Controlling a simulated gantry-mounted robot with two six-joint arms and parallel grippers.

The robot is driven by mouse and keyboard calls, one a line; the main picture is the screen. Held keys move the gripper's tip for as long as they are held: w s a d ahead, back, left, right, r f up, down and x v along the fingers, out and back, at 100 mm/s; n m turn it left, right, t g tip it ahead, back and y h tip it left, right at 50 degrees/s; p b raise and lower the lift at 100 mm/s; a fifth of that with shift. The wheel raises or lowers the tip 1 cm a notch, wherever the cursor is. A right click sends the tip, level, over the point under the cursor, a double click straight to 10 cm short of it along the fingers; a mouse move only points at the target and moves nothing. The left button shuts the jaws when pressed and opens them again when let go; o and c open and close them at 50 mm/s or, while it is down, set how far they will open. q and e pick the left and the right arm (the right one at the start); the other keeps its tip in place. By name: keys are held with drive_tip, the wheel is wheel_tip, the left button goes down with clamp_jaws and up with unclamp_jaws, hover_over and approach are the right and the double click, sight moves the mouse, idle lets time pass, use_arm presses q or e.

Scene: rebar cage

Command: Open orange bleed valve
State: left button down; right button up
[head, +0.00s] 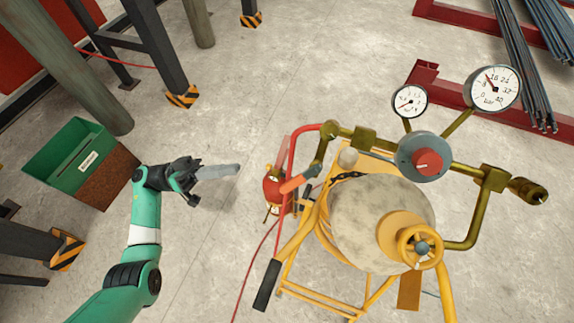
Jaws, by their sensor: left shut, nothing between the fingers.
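The orange bleed valve lever (298,181) shows left of the brass pipework, angled down and left from the pipe's left end. Its exact joint with the pipe is hard to make out. My left gripper (236,170) is left of the lever and apart from it, with a gap of bare floor showing between them. Its long grey fingers are closed together, point right toward the lever, and hold nothing. My right gripper is not in view.
The pipework carries two gauges (495,88) (409,101) and a red knob (428,162). Below are a round grey drum (372,225), a yellow handwheel (437,235) and a yellow frame (310,305). A red extinguisher-like object (274,189) stands behind the lever. A green bin (62,157) is at left.

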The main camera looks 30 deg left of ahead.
use_arm(q)
drive_tip(key=s+a+n, duration=0.1)
drive_tip(key=n, duration=0.1)
drive_tip(key=g+p, duration=0.1)
drive_tip(key=p, duration=0.1)
approach(300, 179)
drive_tip(key=w+r, duration=0.2)
drive_tip(key=d, duration=0.2)
drive_tip(key=d+f, duration=0.1)
drive_tip(key=d, duration=0.2)
drive_tip(key=shift+s+f, duration=0.1)
drive_tip(key=shift+s, duration=0.1)
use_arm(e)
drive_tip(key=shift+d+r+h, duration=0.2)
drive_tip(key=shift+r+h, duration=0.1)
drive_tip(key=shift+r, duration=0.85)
use_arm(q)
drive_tip(key=shift+d, duration=0.1)
